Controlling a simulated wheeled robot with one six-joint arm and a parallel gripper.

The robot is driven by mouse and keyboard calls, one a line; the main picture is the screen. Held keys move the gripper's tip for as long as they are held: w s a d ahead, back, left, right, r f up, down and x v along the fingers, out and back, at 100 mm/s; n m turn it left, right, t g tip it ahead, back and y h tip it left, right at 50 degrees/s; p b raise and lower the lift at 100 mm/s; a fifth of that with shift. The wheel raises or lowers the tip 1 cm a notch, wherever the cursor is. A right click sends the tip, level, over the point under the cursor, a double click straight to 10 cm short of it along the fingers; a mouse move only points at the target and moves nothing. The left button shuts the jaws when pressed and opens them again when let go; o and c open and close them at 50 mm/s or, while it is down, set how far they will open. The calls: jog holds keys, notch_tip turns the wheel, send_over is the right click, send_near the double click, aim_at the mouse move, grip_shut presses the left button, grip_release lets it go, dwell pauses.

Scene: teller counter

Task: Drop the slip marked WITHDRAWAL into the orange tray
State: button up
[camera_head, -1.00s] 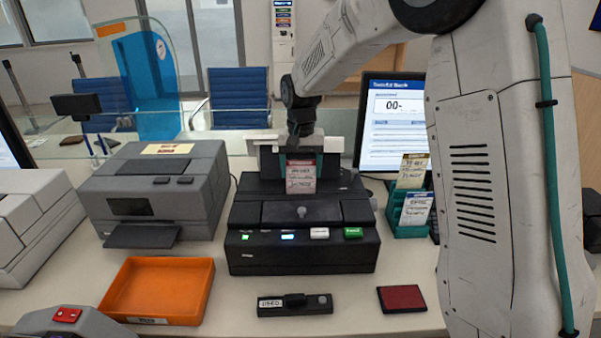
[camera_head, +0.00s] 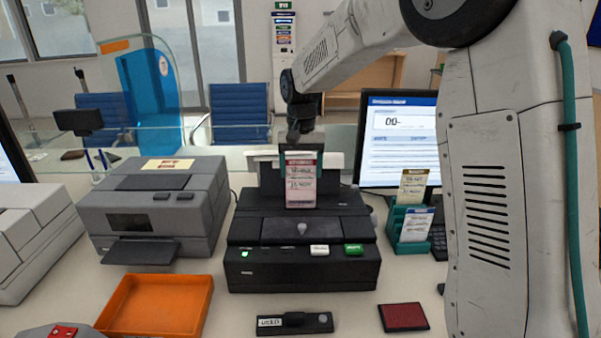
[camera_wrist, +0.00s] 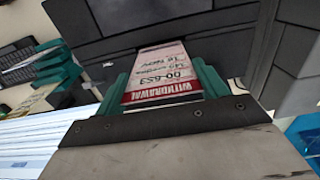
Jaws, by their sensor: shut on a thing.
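The slip marked WITHDRAWAL (camera_head: 301,181) is white-pink with a red header band. It hangs upright from my gripper (camera_head: 301,148), in front of the upper part of the black machine. In the wrist view the slip (camera_wrist: 163,75) sits between the two teal fingers of my gripper (camera_wrist: 163,88), which is shut on it, and the word WITHDRAWAL reads on the red band. The orange tray (camera_head: 190,325) stands on the counter at the front left, empty, its near edge cut off by the picture.
The black machine (camera_head: 300,271) stands mid-counter, with a grey printer (camera_head: 150,200) to its left. A teal holder (camera_head: 411,247) with other slips stands at the right. A stamp-like black item (camera_head: 295,323) and a dark red pad (camera_head: 404,317) lie in front.

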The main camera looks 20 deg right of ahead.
jog(key=shift+r, duration=1.35)
jog(key=shift+c, duration=0.4)
dwell(0.5)
